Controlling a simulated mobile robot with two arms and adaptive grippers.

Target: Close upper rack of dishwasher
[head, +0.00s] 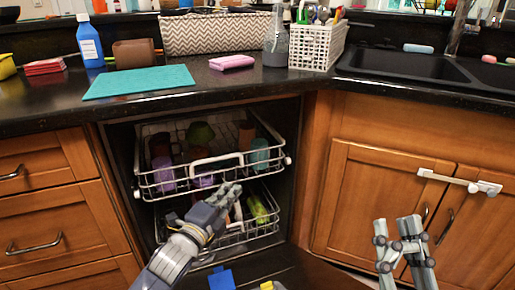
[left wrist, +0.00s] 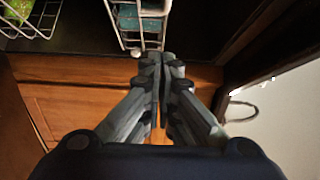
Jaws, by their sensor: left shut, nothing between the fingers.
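The dishwasher stands open under the counter. Its white wire upper rack (head: 286,160) is pulled out past the counter edge and holds several cups, with a white handle (head: 214,160) at its front. My left gripper (head: 238,188) is in front of and below the upper rack's front, fingers shut and empty. In the left wrist view, the shut fingertips (left wrist: 153,58) appear beside the corner of a white wire rack (left wrist: 128,25); I cannot tell whether they touch. My right gripper (head: 396,222) is apart from the racks, before the right cabinet, its fingers spread.
The lower rack (head: 272,226) is also out, below the upper one, with a lime-green item (head: 257,208) in it. Wooden drawers (head: 55,205) stand left and cabinet doors (head: 365,200) right. The black counter (head: 40,110) overhangs above.

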